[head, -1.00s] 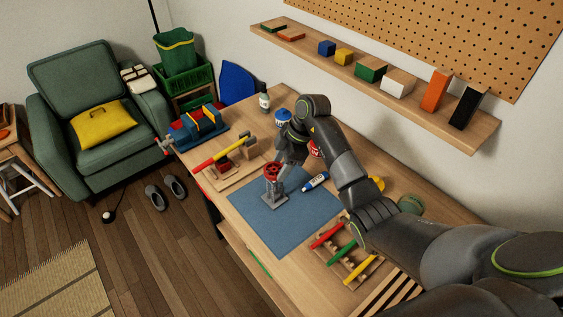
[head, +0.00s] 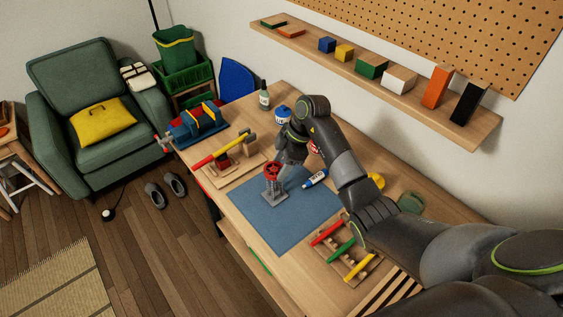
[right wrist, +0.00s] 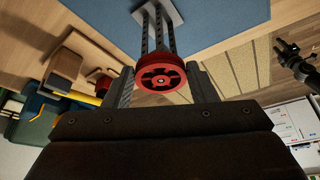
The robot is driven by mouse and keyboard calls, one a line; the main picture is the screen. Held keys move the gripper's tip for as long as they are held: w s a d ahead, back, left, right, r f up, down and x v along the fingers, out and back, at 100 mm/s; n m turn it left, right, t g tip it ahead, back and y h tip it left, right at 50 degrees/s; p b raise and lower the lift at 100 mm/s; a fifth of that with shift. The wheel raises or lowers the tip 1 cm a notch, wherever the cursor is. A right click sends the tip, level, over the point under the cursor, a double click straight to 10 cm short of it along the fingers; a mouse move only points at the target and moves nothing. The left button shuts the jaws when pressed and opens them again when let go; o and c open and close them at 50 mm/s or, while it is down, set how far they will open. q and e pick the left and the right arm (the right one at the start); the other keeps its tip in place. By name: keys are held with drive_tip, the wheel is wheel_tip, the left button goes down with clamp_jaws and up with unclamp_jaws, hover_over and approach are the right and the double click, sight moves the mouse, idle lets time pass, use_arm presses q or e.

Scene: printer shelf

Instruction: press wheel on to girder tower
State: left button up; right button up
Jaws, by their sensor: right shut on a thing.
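A red spoked wheel (head: 273,169) is at the top of the grey girder tower (head: 275,190), which stands upright on a blue mat (head: 252,222). In the right wrist view the wheel (right wrist: 160,78) faces me between the two fingers of my right gripper (right wrist: 162,88), with the tower (right wrist: 157,32) directly behind it. The right gripper is shut on the wheel. How firmly the wheel is seated on the tower is hidden. A dark gripper, seemingly my left one (right wrist: 297,62), shows small at the right of that view; its jaws are unclear.
A blue-and-white tube (head: 315,178) lies on the mat right of the tower. A wooden rack with coloured bars (head: 342,250) is at the front right. A wall shelf (head: 375,83) hangs behind.

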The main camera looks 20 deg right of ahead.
drive_tip(key=shift+f, duration=0.1)
idle(0.7)
drive_tip(key=o, duration=1)
drive_tip(key=shift+o, duration=0.2)
wheel_tip(320, 180, up, 7)
drive_tip(key=p, duration=0.7)
